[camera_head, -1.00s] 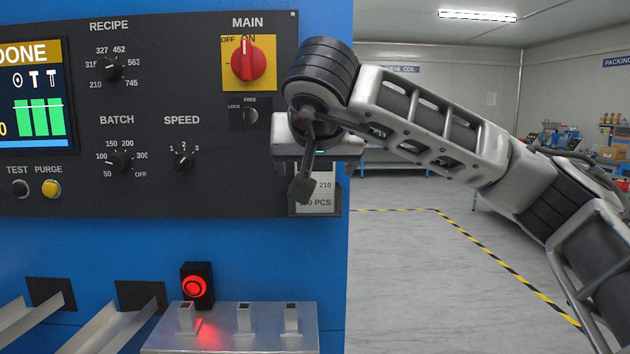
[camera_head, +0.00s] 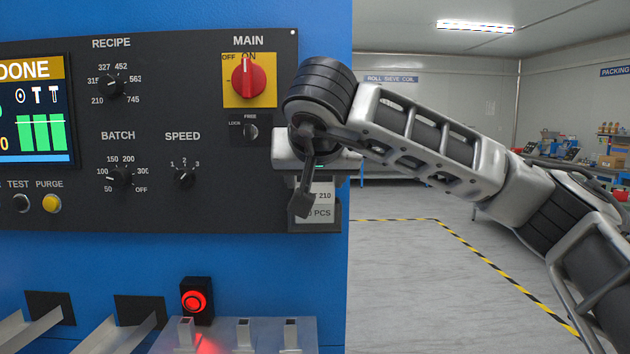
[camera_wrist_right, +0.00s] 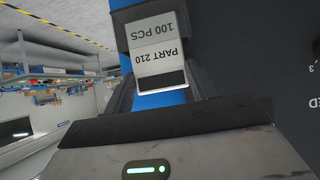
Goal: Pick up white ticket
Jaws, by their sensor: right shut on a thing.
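The white ticket (camera_head: 318,204), printed "PART 210" and "100 PCS", is at the lower right corner of the black control panel, in front of a dark holder (camera_head: 326,228). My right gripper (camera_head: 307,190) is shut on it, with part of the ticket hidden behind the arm. In the right wrist view the ticket (camera_wrist_right: 158,42) appears upside down between the two fingers (camera_wrist_right: 160,88), with a black band on its near edge. Its far end is still at the dark holder. My left gripper is not in view.
The panel carries a red main switch (camera_head: 247,78), several black knobs and a screen (camera_head: 35,115). A lit red button (camera_head: 195,300) and small switches stand below. Open floor (camera_head: 410,280) with yellow-black tape lies to the right.

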